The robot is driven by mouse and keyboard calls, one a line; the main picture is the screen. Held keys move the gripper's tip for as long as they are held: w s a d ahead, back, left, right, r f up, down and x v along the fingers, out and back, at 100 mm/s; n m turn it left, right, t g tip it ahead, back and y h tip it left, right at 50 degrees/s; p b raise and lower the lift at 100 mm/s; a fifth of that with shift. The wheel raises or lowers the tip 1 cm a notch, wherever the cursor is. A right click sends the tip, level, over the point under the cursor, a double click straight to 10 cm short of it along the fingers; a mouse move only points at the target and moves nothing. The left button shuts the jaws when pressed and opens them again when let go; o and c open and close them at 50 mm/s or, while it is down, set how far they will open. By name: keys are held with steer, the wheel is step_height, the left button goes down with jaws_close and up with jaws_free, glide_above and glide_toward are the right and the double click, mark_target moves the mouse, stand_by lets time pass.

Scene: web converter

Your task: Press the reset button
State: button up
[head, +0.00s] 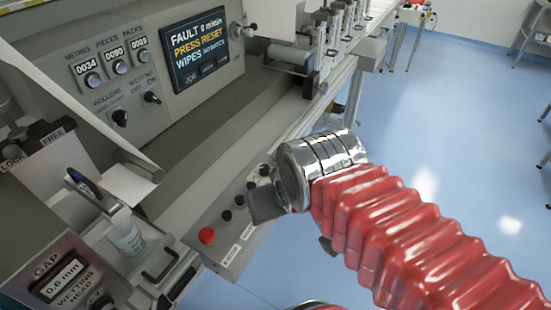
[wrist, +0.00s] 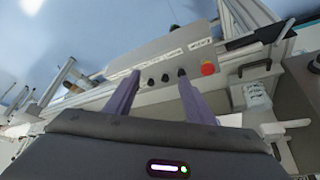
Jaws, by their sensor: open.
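The sloping control box (head: 233,220) on the machine's front has a red mushroom button (head: 207,235) and a row of black buttons (head: 239,200). Its white labels are too small to read, so I cannot tell which button is reset. In the wrist view, my gripper (wrist: 158,75) is open and empty, its two purple fingers spread over the panel. Black buttons (wrist: 153,81) show between the fingers, one beside the right fingertip; the red button (wrist: 208,69) lies to the right. Contact cannot be told. In the head view my gripper's body covers part of the box and the fingertips are hidden.
A screen (head: 200,47) reads FAULT, PRESS RESET, WIPES. Left of the box are a clear container (head: 127,236) and a black handle (head: 160,268). Knobs and counters sit on the upper panel (head: 120,85). Blue floor (head: 460,110) is open at right.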

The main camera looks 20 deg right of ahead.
jaws_close()
stand_by(0.4)
stand_by(1.1)
